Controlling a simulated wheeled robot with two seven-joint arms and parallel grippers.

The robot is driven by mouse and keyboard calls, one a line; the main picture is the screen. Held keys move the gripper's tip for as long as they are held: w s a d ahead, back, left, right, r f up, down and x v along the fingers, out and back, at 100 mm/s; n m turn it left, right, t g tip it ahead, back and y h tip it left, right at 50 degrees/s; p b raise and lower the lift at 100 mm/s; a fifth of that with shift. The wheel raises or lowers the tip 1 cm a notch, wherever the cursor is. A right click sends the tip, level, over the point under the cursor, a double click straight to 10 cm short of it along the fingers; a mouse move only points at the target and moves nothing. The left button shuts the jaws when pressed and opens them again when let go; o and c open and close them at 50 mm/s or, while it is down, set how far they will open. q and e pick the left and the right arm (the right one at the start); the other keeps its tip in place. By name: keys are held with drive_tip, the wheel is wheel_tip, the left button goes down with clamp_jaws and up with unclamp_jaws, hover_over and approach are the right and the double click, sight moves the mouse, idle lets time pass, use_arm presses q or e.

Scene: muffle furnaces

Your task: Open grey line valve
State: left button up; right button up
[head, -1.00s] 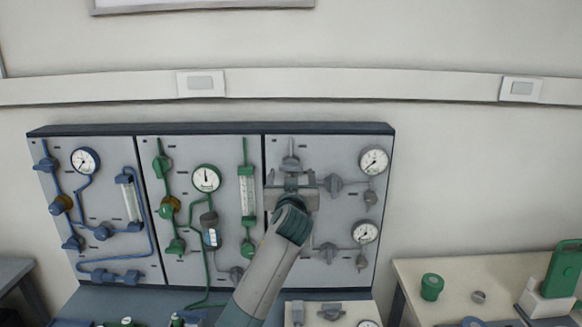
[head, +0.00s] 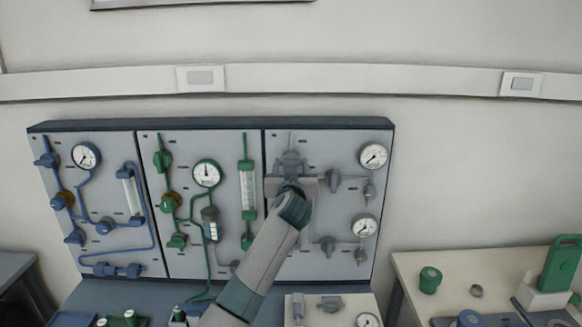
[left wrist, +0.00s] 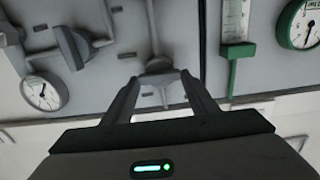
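The grey line panel (head: 346,142) is the right one of three wall panels. A grey valve (head: 291,160) sits at its upper left, partly hidden by my left gripper (head: 291,175). In the left wrist view, which shows the panel upside down, this grey valve (left wrist: 159,66) lies between and just beyond the fingertips. My left gripper (left wrist: 158,82) is open there, one finger on each side of the valve. I cannot tell whether the fingers touch it. Another grey valve (head: 333,180) sits to the right. My right gripper is not in view.
Two gauges (head: 373,156) (head: 364,226) and a lower grey valve (head: 328,246) are also on the grey panel. The green line panel (head: 225,142) and blue line panel (head: 112,150) stand to the left. A side table (head: 410,265) holds green parts at right.

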use_arm(q)
drive_tip(key=shift+m, duration=0.3)
drive_tip(key=m, duration=0.9)
drive_tip(key=shift+d+m, duration=0.15)
drive_tip(key=shift+m, duration=0.15)
drive_tip(key=m+p, duration=0.2)
drive_tip(key=m, duration=0.2)
drive_tip(key=shift+m, duration=0.3)
drive_tip(key=shift+f+m+p, duration=0.25)
drive_tip(key=shift+m+p, duration=0.35)
drive_tip(key=shift+m, duration=1)
drive_tip(key=o, duration=1)
drive_tip(key=shift+o, duration=0.2)
drive_tip(key=shift+s, duration=0.1)
